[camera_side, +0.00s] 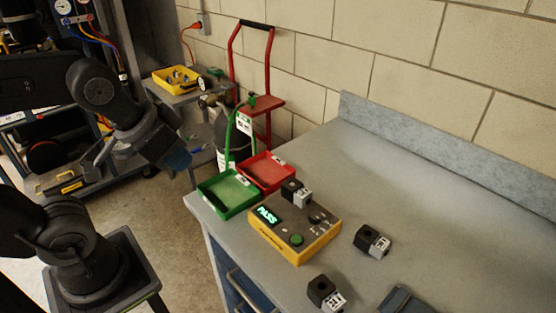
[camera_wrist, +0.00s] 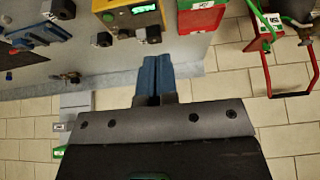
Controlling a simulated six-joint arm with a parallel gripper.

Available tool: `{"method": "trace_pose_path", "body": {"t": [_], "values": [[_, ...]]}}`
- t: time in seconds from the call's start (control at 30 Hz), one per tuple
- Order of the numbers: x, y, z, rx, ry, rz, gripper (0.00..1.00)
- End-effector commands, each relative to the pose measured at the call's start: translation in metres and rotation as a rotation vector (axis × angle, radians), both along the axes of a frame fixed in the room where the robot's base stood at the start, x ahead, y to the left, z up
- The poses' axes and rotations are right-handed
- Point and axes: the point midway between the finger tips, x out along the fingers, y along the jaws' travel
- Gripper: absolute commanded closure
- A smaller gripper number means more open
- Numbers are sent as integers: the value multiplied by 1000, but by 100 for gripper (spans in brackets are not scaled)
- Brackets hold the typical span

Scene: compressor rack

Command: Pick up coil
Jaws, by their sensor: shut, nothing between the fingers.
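Three coils, black blocks with grey connector ends, are in the side view. One coil (camera_side: 291,190) sits at the back of the yellow tester (camera_side: 278,246), whose screen reads PASS. A second coil (camera_side: 372,241) lies on the bench right of the tester, and a third coil (camera_side: 325,291) is nearer the front. My gripper (camera_side: 178,160) is left of the bench, above the floor and apart from all coils. In the wrist view its blue fingers (camera_wrist: 157,75) are together and empty. A coil (camera_wrist: 62,8) shows at that view's top left.
A green tray (camera_side: 215,207) and a red tray (camera_side: 289,167) stand beside the tester at the bench's left end. A dark blue item (camera_side: 405,301) lies at the front. The bench's right side is clear. A gas cylinder and red hand truck (camera_side: 270,75) stand behind.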

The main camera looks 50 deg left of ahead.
Motion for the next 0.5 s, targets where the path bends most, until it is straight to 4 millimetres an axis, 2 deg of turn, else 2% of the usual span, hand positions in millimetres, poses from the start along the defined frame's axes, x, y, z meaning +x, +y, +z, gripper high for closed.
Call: {"method": "trace_pose_path", "body": {"t": [0.4,0.5], "values": [[0,0,0,0,0,0,100],[0,0,0,0,0,0,92]]}}
